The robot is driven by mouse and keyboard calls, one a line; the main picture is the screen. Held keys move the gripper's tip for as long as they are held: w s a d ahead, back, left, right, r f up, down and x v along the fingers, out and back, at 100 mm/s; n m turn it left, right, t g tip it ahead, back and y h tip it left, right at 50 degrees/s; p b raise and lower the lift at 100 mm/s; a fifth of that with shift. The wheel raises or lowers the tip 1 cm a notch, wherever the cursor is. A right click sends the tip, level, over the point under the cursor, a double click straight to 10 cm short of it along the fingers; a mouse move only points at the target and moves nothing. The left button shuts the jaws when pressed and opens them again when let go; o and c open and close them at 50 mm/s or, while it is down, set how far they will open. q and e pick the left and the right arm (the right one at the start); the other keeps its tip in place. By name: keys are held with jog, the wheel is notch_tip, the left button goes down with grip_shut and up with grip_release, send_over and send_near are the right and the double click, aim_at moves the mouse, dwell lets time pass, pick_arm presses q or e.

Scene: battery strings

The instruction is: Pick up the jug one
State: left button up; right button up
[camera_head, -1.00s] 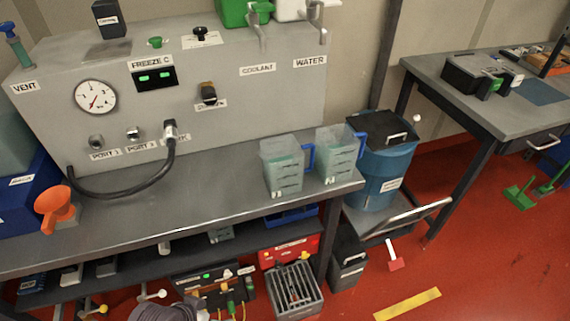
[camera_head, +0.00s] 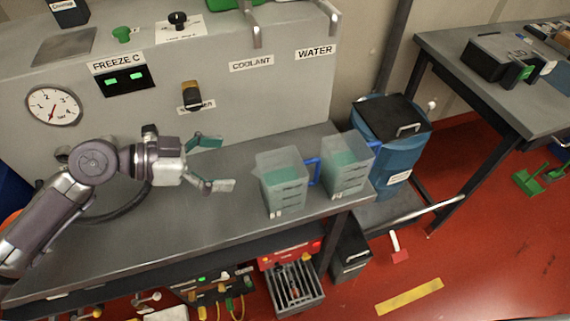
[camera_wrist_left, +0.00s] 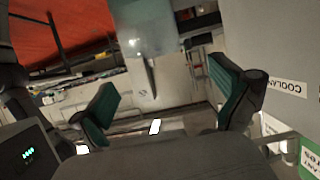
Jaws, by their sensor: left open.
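Two clear jugs with greenish liquid and blue handles stand upright on the grey bench. The left jug (camera_head: 282,181) is nearer my gripper; the right jug (camera_head: 345,166) stands beside it, near the bench's right end. Their number markings are too small to tell. My left gripper (camera_head: 222,164) is open and empty, just left of the left jug and apart from it, its fingers pointing right. In the left wrist view, the open green-padded fingers (camera_wrist_left: 168,112) show, with a clear jug (camera_wrist_left: 148,25) ahead of them. My right gripper is not in view.
The grey panel (camera_head: 270,95) with labels and a gauge stands behind the jugs. A blue bin (camera_head: 395,150) with a black lid is right of the bench. The bench top (camera_head: 190,225) in front of the gripper is clear.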

pick_arm(q)
jog(key=d+p, duration=0.1)
jog(key=d, duration=0.2)
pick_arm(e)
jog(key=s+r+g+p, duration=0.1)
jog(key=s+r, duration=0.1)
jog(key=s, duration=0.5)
pick_arm(q)
jog(key=p, duration=0.2)
send_near(301, 164)
jog(key=d, duration=0.2)
jog(key=w+d+f, duration=0.1)
jog(key=w+d+f+p, duration=0.1)
jog(key=d, duration=0.1)
jog(key=shift+d+f, duration=0.1)
jog(key=shift+f, duration=0.05)
jog(key=shift+d+f, duration=0.2)
jog(key=c, duration=1.4)
jog(key=shift+c, duration=0.3)
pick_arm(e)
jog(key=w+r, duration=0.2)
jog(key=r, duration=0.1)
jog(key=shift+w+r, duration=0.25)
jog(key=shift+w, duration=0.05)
